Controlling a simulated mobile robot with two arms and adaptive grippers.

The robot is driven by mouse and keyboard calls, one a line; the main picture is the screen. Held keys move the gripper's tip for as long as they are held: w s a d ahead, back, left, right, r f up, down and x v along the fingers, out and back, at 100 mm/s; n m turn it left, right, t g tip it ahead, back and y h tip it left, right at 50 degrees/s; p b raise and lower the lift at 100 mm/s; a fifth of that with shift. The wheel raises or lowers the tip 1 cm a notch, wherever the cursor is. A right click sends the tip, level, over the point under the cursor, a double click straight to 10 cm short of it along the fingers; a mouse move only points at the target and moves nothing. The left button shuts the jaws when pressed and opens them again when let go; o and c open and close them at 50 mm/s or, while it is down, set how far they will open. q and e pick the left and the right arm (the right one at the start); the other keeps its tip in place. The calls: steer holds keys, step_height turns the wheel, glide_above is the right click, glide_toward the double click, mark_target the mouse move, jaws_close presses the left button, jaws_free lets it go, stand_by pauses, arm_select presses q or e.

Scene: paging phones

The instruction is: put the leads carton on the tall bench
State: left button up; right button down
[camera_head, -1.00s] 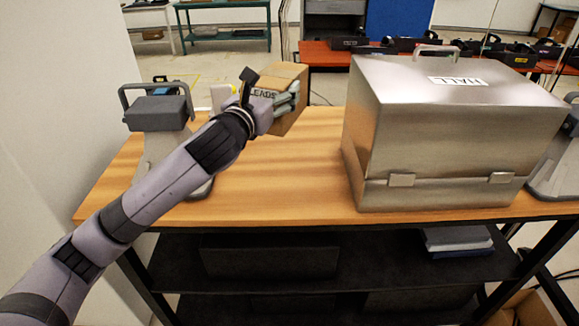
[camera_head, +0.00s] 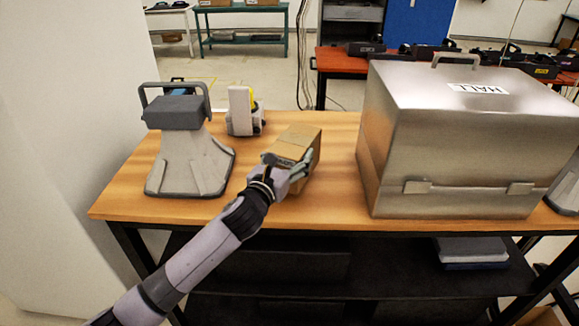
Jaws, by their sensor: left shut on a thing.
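The leads carton (camera_head: 300,142) is a small brown cardboard box. It is at the middle of the wood-topped bench (camera_head: 225,209), between a grey device and a large metal case. My left gripper (camera_head: 290,172) is shut on the near end of the carton. The carton appears to be at or just above the bench top; I cannot tell whether it touches. Its label is mostly hidden by the gripper. My right gripper is not in view.
A grey handled device (camera_head: 182,150) stands at the left and a small white and yellow item (camera_head: 243,112) behind it. The metal case labelled HALL (camera_head: 465,140) fills the right. An orange table (camera_head: 340,60) and a green table (camera_head: 240,35) stand behind. The front middle strip is clear.

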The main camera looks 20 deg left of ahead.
arm_select(q)
step_height(320, 180, down, 3)
steer(key=shift+r, duration=0.15)
steer(key=shift+f, duration=0.2)
steer(key=o, duration=1.1)
steer(key=shift+f, duration=0.1)
steer(key=o, duration=0.6)
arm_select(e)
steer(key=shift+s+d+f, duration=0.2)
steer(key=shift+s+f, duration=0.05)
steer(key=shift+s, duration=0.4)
arm_select(q)
steer(key=shift+s, duration=0.15)
